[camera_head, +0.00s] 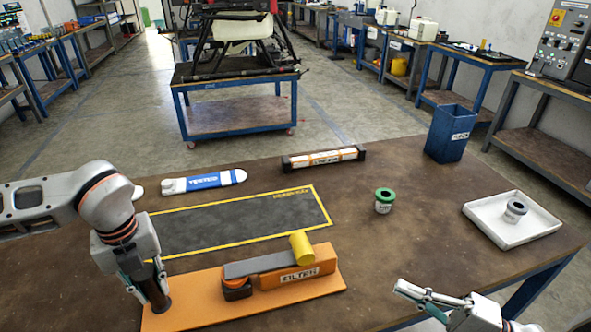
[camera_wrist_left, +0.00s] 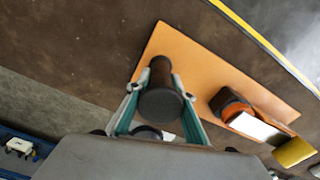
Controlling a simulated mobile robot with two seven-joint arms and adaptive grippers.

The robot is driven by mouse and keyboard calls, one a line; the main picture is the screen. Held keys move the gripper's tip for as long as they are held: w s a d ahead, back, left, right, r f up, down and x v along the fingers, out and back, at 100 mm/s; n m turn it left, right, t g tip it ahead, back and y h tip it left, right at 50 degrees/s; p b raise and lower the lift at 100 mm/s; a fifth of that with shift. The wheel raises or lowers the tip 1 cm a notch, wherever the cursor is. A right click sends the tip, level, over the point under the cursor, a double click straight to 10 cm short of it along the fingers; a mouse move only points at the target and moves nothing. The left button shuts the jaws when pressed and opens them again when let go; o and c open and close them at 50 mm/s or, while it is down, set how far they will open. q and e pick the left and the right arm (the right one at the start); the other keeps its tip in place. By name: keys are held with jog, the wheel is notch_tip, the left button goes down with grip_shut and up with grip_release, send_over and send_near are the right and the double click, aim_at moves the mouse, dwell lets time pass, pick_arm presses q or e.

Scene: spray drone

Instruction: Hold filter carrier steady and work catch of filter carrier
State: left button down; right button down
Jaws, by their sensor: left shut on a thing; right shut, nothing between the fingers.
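The filter carrier is an orange board (camera_head: 200,312) at the front of the table, also in the left wrist view (camera_wrist_left: 190,55). On it sit an orange block labelled FILTER (camera_head: 300,276), a grey lever-like bar (camera_head: 258,264) with a dark round end, and an upright yellow cylinder (camera_head: 302,248). I cannot tell which part is the catch. My left gripper (camera_head: 148,284) is shut on the dark upright handle (camera_head: 160,298) at the board's left end; its round top shows in the left wrist view (camera_wrist_left: 160,105). My right gripper (camera_head: 399,287) is shut and empty, right of the board and apart from it.
Behind the carrier lies a dark mat with a yellow border (camera_head: 235,222). Further back are a blue-and-white tester (camera_head: 205,181) and a black-ended bar (camera_head: 323,158). A green-topped jar (camera_head: 384,201), a white tray (camera_head: 490,226) holding a grey-topped jar, and a blue bin (camera_head: 450,135) stand right.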

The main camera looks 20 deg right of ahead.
pick_arm(q)
jog(key=shift+a, duration=0.1)
pick_arm(e)
jog(key=shift+s+d, duration=0.1)
jog(key=shift+s, duration=0.05)
pick_arm(q)
jog(key=shift+w, duration=0.1)
jog(key=c, duration=1.7)
grip_release()
